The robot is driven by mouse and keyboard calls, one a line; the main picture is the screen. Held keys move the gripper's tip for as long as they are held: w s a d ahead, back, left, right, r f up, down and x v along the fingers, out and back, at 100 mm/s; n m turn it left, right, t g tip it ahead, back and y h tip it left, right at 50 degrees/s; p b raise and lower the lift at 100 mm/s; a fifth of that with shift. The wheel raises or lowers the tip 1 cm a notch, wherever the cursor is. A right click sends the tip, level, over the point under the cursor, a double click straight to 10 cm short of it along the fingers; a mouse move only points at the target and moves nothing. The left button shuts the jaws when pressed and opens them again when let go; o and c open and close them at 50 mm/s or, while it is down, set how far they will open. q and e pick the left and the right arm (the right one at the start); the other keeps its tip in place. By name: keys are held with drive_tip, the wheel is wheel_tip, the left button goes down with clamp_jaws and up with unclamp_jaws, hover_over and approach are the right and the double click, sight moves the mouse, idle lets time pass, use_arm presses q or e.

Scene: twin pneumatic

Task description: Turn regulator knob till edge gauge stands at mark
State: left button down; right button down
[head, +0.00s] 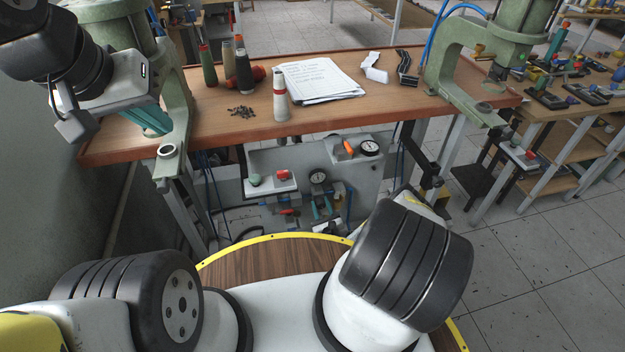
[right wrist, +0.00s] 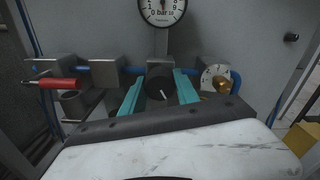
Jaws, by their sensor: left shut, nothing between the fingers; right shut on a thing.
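In the right wrist view a dark regulator knob (right wrist: 158,88) with a white pointer line sits between the teal fingers of my right gripper (right wrist: 159,92), which is shut on it. A round gauge (right wrist: 162,8) marked "0 bar 10" stands straight above the knob; its top is cut off and I cannot tell its exact reading. In the head view my right gripper (head: 322,211) is small and low under the bench, below one gauge (head: 318,177). Another gauge (head: 369,147) sits higher, close under the bench edge. My left gripper (head: 148,119) is shut and empty at the bench's left end.
A brass knob (right wrist: 222,85) with a scale plate is right of the held knob; a red handle (right wrist: 60,83) is to the left. The bench (head: 225,125) carries cones, a paper stack (head: 318,78) and small loose parts. Green presses (head: 178,95) stand at both bench ends.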

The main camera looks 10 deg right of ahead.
drive_tip(key=shift+s+f, duration=0.1)
drive_tip(key=shift+f, duration=0.05)
drive_tip(key=c, duration=0.9)
unclamp_jaws()
drive_tip(key=s, duration=0.7)
drive_tip(key=shift+s+d, duration=0.15)
drive_tip(key=shift+s, duration=0.2)
